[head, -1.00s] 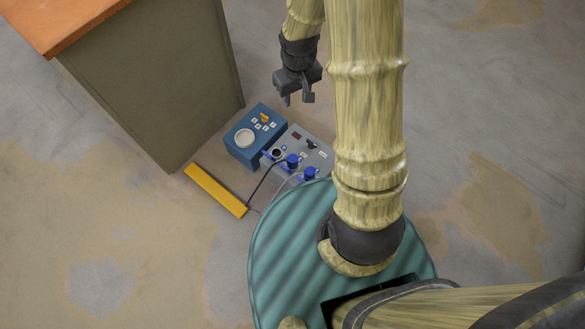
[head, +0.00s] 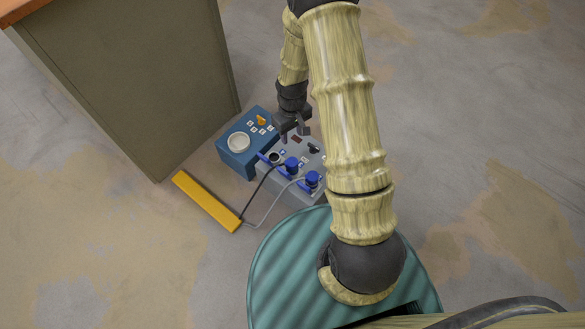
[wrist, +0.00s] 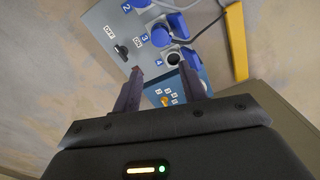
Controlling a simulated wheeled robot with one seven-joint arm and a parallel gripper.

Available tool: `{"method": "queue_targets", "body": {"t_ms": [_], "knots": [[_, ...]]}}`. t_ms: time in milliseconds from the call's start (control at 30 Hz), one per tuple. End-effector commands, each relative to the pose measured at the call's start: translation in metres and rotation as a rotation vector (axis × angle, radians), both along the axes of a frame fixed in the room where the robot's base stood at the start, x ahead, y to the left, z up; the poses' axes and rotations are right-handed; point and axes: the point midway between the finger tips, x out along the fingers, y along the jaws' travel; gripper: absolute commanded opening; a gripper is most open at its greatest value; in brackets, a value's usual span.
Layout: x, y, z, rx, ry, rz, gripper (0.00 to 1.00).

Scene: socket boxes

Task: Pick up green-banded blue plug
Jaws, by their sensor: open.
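Two blue plugs sit in the grey socket box (head: 283,190), one on the left (head: 291,165) and one on the right (head: 312,180), each with a cable. A green band cannot be made out on either. In the wrist view, a blue plug (wrist: 160,35) shows near the numbers 3 and 4, and another blue piece is cut by the top edge. My gripper (head: 294,133) is open and empty, above the far side of the boxes. In the wrist view, its fingertips (wrist: 162,76) are apart, with the plugs beyond them.
A blue box (head: 233,164) with a white round socket and orange knob stands left of the grey box. A yellow bar (head: 206,201) lies on the floor, with cables near it. A tall cabinet (head: 135,90) stands at the left. Floor at the right is clear.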

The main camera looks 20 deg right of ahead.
Motion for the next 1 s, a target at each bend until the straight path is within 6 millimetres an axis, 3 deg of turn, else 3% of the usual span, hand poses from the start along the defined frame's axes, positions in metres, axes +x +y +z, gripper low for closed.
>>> {"method": "queue_targets", "body": {"t_ms": [133, 267, 800, 1000], "knots": [[0.000, 0.000, -0.003, 0.000, 0.001, 0.001, 0.42], [-0.001, 0.001, -0.019, 0.000, 0.003, 0.001, 0.42], [-0.001, 0.001, -0.113, -0.001, 0.002, 0.002, 0.42], [0.000, 0.001, -0.123, 0.000, 0.000, 0.002, 0.42]]}}
